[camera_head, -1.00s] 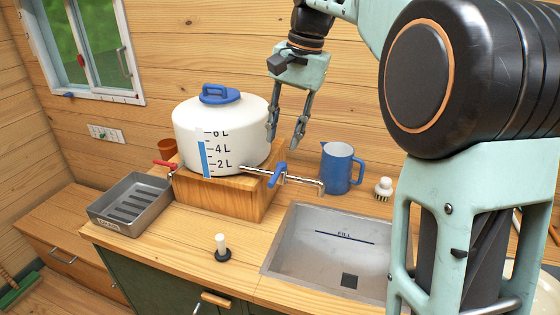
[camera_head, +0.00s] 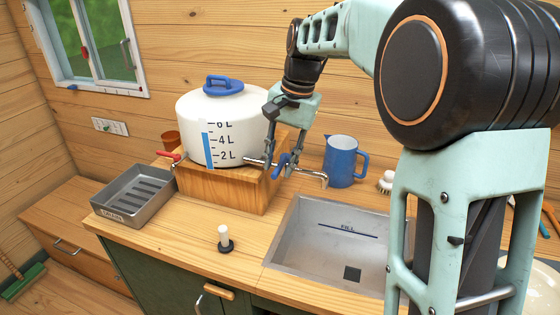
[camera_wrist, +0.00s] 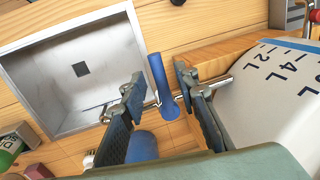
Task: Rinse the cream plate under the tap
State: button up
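The white water tank (camera_head: 221,130) with a blue lid sits on a wooden block. Its metal tap (camera_head: 313,174) reaches out over the steel sink (camera_head: 325,240) and has a blue lever (camera_head: 281,166). My gripper (camera_head: 279,173) points down at the lever. In the wrist view, its fingers (camera_wrist: 158,82) are apart, one on each side of the blue lever (camera_wrist: 158,75); contact cannot be told. No water shows at the spout. A cream rounded thing, likely the cream plate (camera_head: 522,276), shows at the lower right, mostly hidden behind my arm.
A blue jug (camera_head: 340,162) and a white-topped brush (camera_head: 386,182) stand behind the sink. A grey drain tray (camera_head: 134,194) lies at left, and a black-and-white plug (camera_head: 224,238) stands on the counter (camera_head: 180,236). A red handle (camera_head: 169,155) sticks out left of the tank.

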grip_shut()
jog(key=shift+s+d+r+n+p, duration=0.1)
jog(key=shift+d+r+n+p, duration=0.1)
jog(key=shift+d+n+p, duration=0.35)
jog(key=shift+d+f+n+g+p, duration=0.15)
jog(key=shift+d+n+g+p, duration=0.15)
jog(key=shift+n+p, duration=0.65)
jog(key=shift+o, duration=0.6)
grip_release()
